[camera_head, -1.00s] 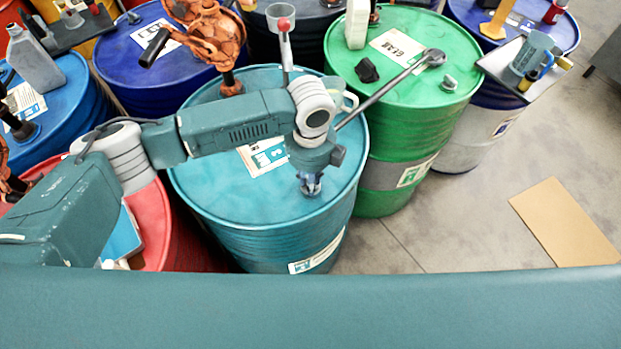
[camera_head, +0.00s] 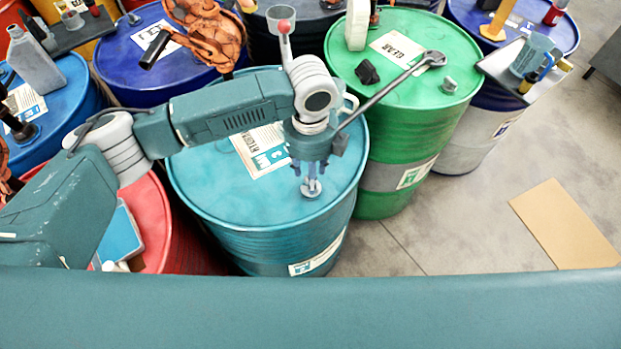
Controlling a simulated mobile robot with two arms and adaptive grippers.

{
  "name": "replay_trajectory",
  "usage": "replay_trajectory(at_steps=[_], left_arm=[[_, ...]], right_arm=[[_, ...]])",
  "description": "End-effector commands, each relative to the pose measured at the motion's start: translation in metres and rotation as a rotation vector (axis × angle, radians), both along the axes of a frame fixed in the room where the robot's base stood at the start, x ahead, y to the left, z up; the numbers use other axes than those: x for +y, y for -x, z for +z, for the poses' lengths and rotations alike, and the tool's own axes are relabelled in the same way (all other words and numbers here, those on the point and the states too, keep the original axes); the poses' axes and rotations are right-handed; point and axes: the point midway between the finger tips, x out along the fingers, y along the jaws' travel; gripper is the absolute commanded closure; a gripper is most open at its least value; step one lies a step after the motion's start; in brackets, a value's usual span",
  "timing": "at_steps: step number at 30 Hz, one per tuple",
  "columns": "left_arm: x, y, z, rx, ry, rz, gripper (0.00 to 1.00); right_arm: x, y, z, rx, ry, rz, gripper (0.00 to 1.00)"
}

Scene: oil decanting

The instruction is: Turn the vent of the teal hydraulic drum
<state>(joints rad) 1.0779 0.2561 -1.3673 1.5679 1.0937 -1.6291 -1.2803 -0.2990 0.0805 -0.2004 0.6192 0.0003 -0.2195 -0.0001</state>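The teal hydraulic drum (camera_head: 225,190) stands in the middle of the view, with a white label on its lid. Its vent (camera_head: 312,188) is a small grey round fitting on the right front part of the lid. My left gripper (camera_head: 311,172) points down just above the vent, its blue fingers apart. The fingertips look clear of the vent's round top, though the small gap is hard to judge. My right gripper is not in view.
A green gear drum (camera_head: 410,135) stands close on the right, with a long-handled tool (camera_head: 390,90) reaching across its lid. A red drum (camera_head: 150,215) is at the left, a blue drum (camera_head: 120,60) behind. A cardboard sheet (camera_head: 565,225) lies on open floor.

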Motion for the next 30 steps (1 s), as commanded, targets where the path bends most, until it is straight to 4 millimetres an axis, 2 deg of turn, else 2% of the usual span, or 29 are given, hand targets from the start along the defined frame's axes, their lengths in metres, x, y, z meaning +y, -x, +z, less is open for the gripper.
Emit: replay_trajectory(at_steps=[1, 6, 12, 17, 30], left_arm=[[0.000, -0.001, 0.013, -0.005, 0.002, -0.001, 0.60], [0.000, -0.001, 0.047, -0.003, 0.001, -0.001, 0.60], [0.000, 0.000, 0.072, -0.001, -0.001, -0.001, 0.60], [0.000, 0.000, 0.078, -0.001, 0.000, -0.001, 0.60], [0.000, 0.000, 0.077, 0.000, 0.000, -0.001, 0.60]], right_arm=[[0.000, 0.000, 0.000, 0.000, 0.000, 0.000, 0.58], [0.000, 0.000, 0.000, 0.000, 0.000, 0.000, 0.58], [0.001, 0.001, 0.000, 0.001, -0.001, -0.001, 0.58], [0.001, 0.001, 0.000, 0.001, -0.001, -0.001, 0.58], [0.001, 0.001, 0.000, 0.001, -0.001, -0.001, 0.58]])
